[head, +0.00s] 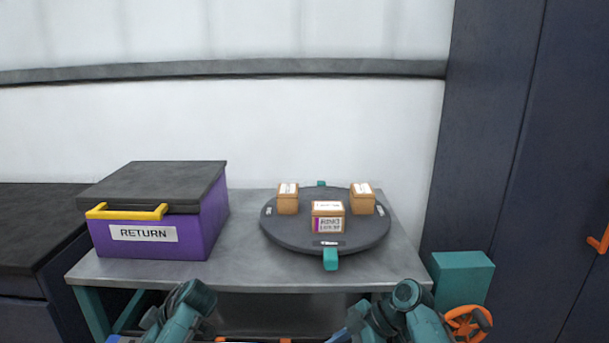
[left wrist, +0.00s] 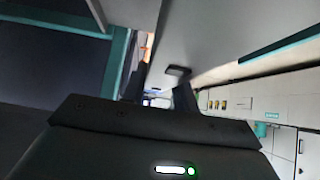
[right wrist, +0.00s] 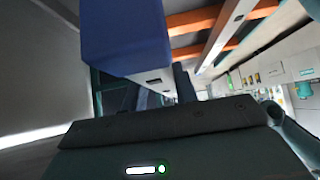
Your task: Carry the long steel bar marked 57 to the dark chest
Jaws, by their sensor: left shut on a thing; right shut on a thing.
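My left gripper (left wrist: 160,92) and right gripper (right wrist: 155,95) show only as dark fingers in their wrist views. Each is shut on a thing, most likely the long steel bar. The fingers and the views' edges hide most of what is held. I cannot read a 57 anywhere. In the head view both grippers are below the bottom edge; only my forearms show. A dark, flat-topped low unit (head: 30,225) stands at the far left; I cannot tell whether it is the dark chest.
A grey table (head: 240,250) stands ahead. It bears a purple box (head: 205,220) with a dark lid, labelled RETURN, and a dark turntable (head: 285,237) with three small brown boxes. A teal block (head: 462,277) and a tall dark cabinet (head: 495,130) stand right.

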